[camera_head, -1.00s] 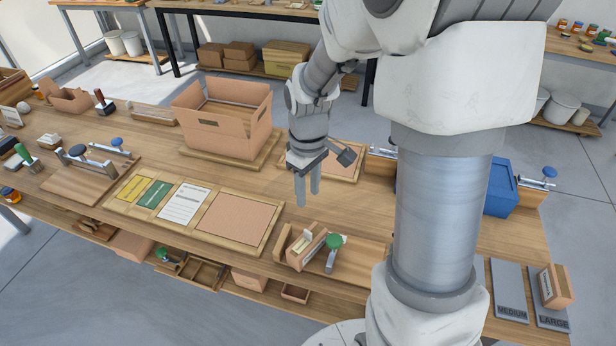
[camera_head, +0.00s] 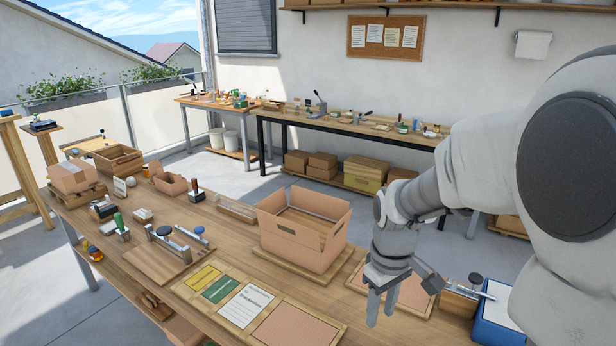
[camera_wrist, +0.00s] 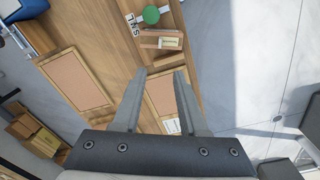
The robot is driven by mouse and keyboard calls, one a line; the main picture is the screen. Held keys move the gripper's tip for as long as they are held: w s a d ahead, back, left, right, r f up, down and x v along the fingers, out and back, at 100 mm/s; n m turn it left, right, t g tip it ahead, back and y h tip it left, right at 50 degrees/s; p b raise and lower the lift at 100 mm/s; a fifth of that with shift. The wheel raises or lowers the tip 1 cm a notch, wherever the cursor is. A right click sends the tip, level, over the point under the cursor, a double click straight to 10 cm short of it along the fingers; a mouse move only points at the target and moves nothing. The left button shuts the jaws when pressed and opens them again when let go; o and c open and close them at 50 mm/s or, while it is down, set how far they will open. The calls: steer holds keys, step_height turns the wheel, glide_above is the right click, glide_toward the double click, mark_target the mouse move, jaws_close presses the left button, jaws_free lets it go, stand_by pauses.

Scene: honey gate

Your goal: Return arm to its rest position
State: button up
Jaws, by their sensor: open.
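My gripper (camera_head: 381,305) hangs from my arm above the wooden workbench (camera_head: 230,268), fingers pointing down. Its two fingers are apart with nothing between them. In the wrist view my gripper (camera_wrist: 154,88) also shows open and empty over the bench's edge, with pale floor to the right. My white and grey arm fills the right side of the head view and hides part of the bench.
An open cardboard box (camera_head: 303,232) stands left of my gripper. A blue bin (camera_head: 497,318) is at right. A board with coloured cards (camera_head: 220,289) lies in front. A clamp fixture (camera_head: 165,245) and stampers stand further left. A second bench (camera_head: 350,122) is behind.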

steer(key=s+a+r+m+t, duration=0.2)
steer(key=s+r+m+t, duration=0.3)
steer(key=s+r, duration=0.7)
steer(key=shift+s+r+m, duration=0.25)
steer(key=shift+s+m, duration=0.15)
steer(key=shift+s, duration=0.85)
